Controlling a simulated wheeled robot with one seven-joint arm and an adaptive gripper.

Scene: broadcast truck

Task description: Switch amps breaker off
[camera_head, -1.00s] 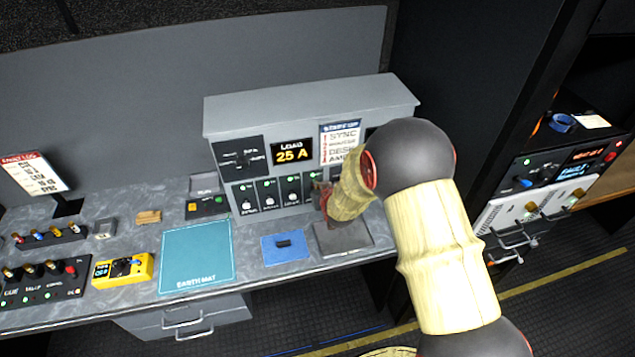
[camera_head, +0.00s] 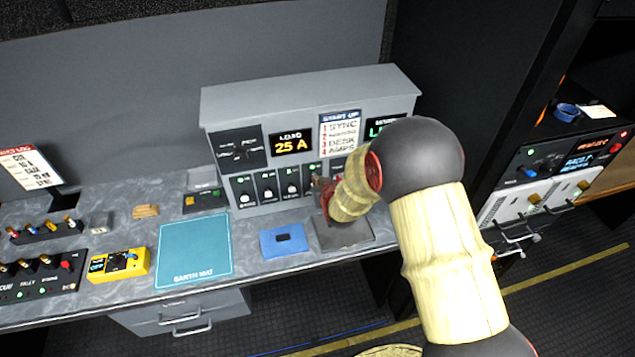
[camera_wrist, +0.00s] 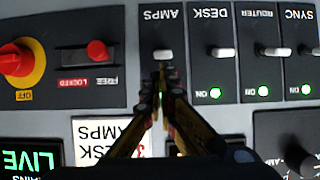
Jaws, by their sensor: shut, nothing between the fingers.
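In the wrist view, which is upside down, the AMPS breaker (camera_wrist: 146,38) is a black plate with a white toggle (camera_wrist: 162,54). My gripper (camera_wrist: 163,78) is shut and empty, its fingertips together just beside this toggle. I cannot tell if they touch it. The DESK (camera_wrist: 222,52), ROUTER (camera_wrist: 268,50) and SYNC (camera_wrist: 305,50) breakers have white toggles and green ON lamps.
A red rotary knob (camera_wrist: 16,60) and a red FREE/LOCKED slider (camera_wrist: 97,50) sit beside the AMPS breaker. The load display (camera_head: 291,144) reads 25 A; a start-up card (camera_head: 340,131) is next to it.

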